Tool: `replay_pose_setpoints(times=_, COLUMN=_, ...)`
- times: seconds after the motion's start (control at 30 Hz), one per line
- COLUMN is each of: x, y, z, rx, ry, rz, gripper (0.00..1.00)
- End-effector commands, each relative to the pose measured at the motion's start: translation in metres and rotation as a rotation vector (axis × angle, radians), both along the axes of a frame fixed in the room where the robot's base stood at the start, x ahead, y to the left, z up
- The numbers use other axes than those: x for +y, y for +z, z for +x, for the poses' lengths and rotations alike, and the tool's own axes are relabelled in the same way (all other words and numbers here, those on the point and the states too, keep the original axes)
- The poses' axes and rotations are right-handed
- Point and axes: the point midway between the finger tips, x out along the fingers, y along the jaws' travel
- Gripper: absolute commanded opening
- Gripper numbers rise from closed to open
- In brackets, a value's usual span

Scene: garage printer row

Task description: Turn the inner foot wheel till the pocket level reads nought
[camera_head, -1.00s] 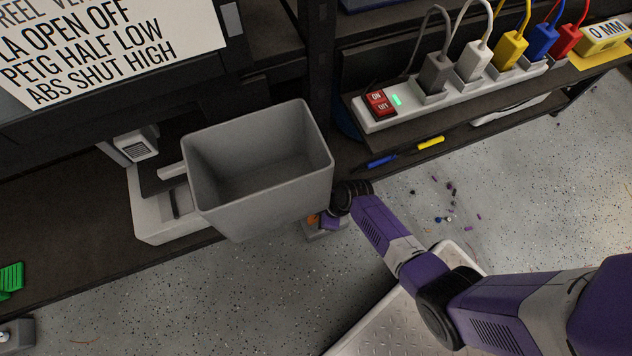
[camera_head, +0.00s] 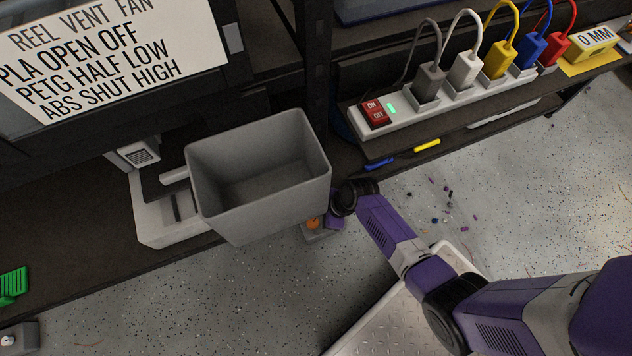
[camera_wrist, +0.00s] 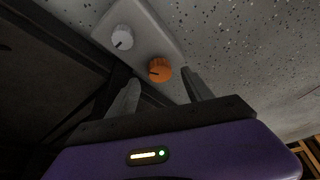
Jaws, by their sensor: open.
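In the wrist view an orange wheel (camera_wrist: 160,70) with a dark pointer mark stands on a pale grey foot plate (camera_wrist: 148,28). A grey-white wheel (camera_wrist: 122,38) with a similar mark stands farther up the plate. My gripper (camera_wrist: 161,79) is open, its fingertips apart on either side of the orange wheel's near side; contact cannot be told. In the head view the orange wheel (camera_head: 313,223) shows below the grey bin, beside my purple gripper (camera_head: 335,222), whose fingers are hidden. A yellow block (camera_head: 592,42) at far right reads "0 MM"; whether it is the pocket level is unclear.
The open grey bin (camera_head: 225,215) overhangs the foot area, next to a pale grey device (camera_head: 155,222). A power strip (camera_head: 450,98) with coloured plugs lies on a low shelf at right. Small scraps (camera_head: 448,205) lie on the speckled floor. A sign (camera_head: 100,50) hangs upper left.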

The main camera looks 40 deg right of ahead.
Motion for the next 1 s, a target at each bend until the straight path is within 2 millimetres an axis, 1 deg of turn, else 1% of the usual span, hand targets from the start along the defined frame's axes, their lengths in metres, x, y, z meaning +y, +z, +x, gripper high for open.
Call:
replay_pose_setpoints(times=0.03, x=-0.003, y=0.014, z=-0.002, rx=-0.001, ry=-0.002, rz=-0.001, gripper=0.59)
replay_pose_setpoints(times=0.1, x=-0.006, y=0.023, z=-0.006, rx=0.000, ry=-0.001, rz=0.000, gripper=0.59)
replay_pose_setpoints(times=0.2, x=-0.009, y=0.032, z=-0.009, rx=0.001, ry=-0.002, rz=-0.001, gripper=0.59)
replay_pose_setpoints(times=0.3, x=-0.011, y=0.037, z=-0.011, rx=0.001, ry=-0.001, rz=0.000, gripper=0.59)
replay_pose_setpoints(times=0.9, x=-0.012, y=0.038, z=-0.011, rx=0.001, ry=-0.001, rz=0.000, gripper=0.59)
replay_pose_setpoints(times=1.0, x=-0.014, y=0.037, z=-0.016, rx=-0.003, ry=-0.011, rz=-0.009, gripper=0.59)
